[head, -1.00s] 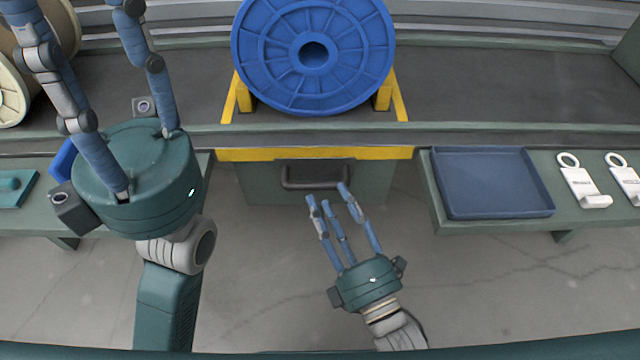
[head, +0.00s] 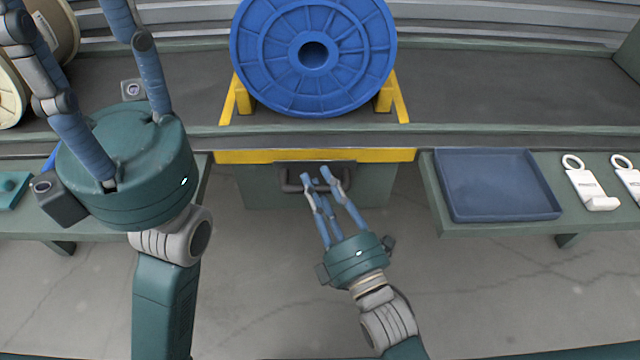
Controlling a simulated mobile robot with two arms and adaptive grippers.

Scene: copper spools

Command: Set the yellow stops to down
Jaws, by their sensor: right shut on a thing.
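A blue spool (head: 265,60) stands upright on the bench, between a yellow piece at its left (head: 228,105) and one at its right (head: 401,105). A yellow strip (head: 245,156) runs along the bench front below them. Under it is a dark handle (head: 286,180) on a green front panel. My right gripper (head: 320,182) is shut on this handle, its fingers covering part of it. My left gripper (head: 75,20) is raised large at the left, and its fingers run up to the top edge. Its fingertips are cut off, so its opening is unclear.
A blue tray (head: 495,213) lies on the right shelf beside white ring-topped tags (head: 588,188). A pale spool (head: 62,25) stands at the far left, partly hidden by my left arm. The bench top right of the blue spool is clear.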

